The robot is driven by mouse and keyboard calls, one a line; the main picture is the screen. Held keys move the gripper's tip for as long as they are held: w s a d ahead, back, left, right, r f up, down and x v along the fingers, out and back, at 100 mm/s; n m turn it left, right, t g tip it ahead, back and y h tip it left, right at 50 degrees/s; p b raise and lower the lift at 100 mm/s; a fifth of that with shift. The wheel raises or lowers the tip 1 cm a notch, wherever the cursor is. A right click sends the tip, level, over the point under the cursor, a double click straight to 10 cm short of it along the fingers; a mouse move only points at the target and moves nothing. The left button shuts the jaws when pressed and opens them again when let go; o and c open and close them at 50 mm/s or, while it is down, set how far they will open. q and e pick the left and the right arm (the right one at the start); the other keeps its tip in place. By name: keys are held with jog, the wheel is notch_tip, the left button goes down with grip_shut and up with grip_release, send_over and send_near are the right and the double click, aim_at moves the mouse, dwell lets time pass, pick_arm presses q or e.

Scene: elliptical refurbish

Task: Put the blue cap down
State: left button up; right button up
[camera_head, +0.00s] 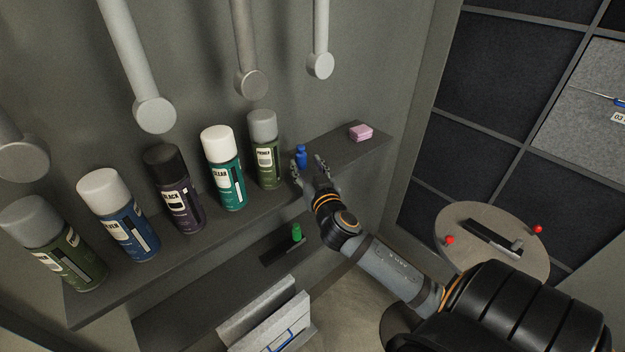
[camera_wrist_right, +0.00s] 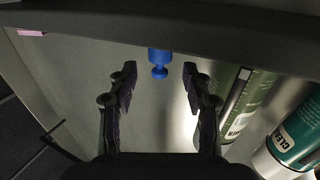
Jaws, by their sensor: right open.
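The blue cap (camera_head: 301,155) stands on the upper shelf, right of the spray cans, in the head view. It also shows in the right wrist view (camera_wrist_right: 159,62), near the top middle, beyond the fingertips. My right gripper (camera_head: 309,167) is at the shelf's front edge by the cap. Its two fingers (camera_wrist_right: 159,78) are spread wide with clear space between them, and nothing is held. The cap lies between the lines of the fingers, apart from both. My left gripper is in neither view.
Several spray cans stand in a row on the shelf (camera_head: 350,153), the nearest being a green one with a grey cap (camera_head: 265,150). A pink block (camera_head: 361,132) lies to the right. A green object (camera_head: 296,232) is on the lower shelf. A round table (camera_head: 460,222) stands at right.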

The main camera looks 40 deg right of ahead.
jog(key=v, duration=0.6)
jog(key=shift+s, duration=0.15)
